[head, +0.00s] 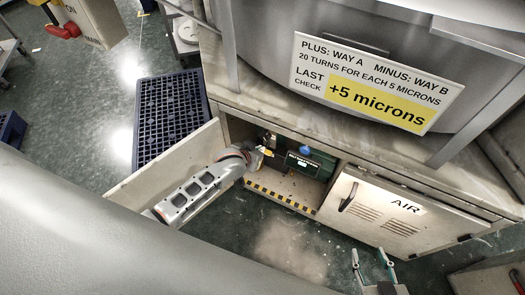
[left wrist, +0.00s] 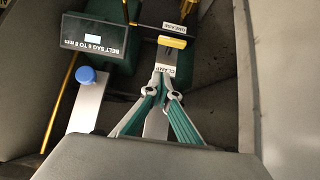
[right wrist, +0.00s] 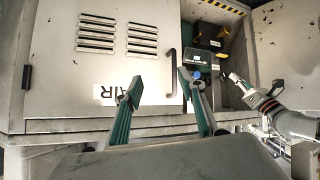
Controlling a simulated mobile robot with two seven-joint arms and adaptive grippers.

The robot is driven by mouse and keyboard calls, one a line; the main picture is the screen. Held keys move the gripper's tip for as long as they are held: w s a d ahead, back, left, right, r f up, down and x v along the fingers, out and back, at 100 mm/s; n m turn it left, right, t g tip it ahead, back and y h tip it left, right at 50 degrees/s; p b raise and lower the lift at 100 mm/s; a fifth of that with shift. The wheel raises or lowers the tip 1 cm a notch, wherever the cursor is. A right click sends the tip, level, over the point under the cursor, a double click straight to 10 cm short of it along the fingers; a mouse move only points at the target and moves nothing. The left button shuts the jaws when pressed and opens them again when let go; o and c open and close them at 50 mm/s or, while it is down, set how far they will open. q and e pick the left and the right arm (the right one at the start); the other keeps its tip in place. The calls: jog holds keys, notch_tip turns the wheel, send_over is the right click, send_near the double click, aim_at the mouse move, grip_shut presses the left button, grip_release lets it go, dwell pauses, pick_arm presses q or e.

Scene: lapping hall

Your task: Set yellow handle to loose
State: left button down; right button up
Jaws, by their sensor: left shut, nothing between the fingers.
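The yellow handle (left wrist: 172,43) lies crosswise at the end of a bar in the left wrist view, just above a label reading CLAMP (left wrist: 166,69). A small yellow piece (head: 266,152) also shows by my left gripper in the head view. My left gripper (left wrist: 159,84) is shut and empty, its tips close together just short of the handle, apart from it in the picture. In the head view my left gripper (head: 259,157) reaches into the open cabinet bay. My right gripper (right wrist: 155,80) is open and empty in front of the AIR door; it also shows in the head view (head: 371,258).
A blue knob (left wrist: 86,75) and a dark BELT SAG plate (left wrist: 92,37) sit left of the handle in the left wrist view. The closed AIR door (head: 376,211) is right of the bay; an open door panel (head: 165,160) stands left. A striped sill (head: 281,198) edges the bay.

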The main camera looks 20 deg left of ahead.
pick_arm(q)
jog(key=b, duration=0.4)
send_over(269, 151)
jog(key=s, duration=0.3)
notch_tip(269, 151, down, 8)
notch_tip(269, 151, down, 2)
jog(key=shift+s+a+f+b, duration=0.1)
jog(key=shift+f+b, duration=0.1)
jog(key=shift+b, duration=0.7)
jog(key=shift+w, duration=0.2)
pick_arm(e)
jog(key=a, duration=0.1)
jog(key=w+a, duration=0.1)
jog(key=a+y, duration=0.1)
jog(key=shift+w+r, duration=0.25)
jog(key=shift+r, duration=0.1)
jog(key=shift+s+d+f, duration=0.1)
jog(key=shift+s+f, duration=0.05)
jog(key=shift+f, duration=0.05)
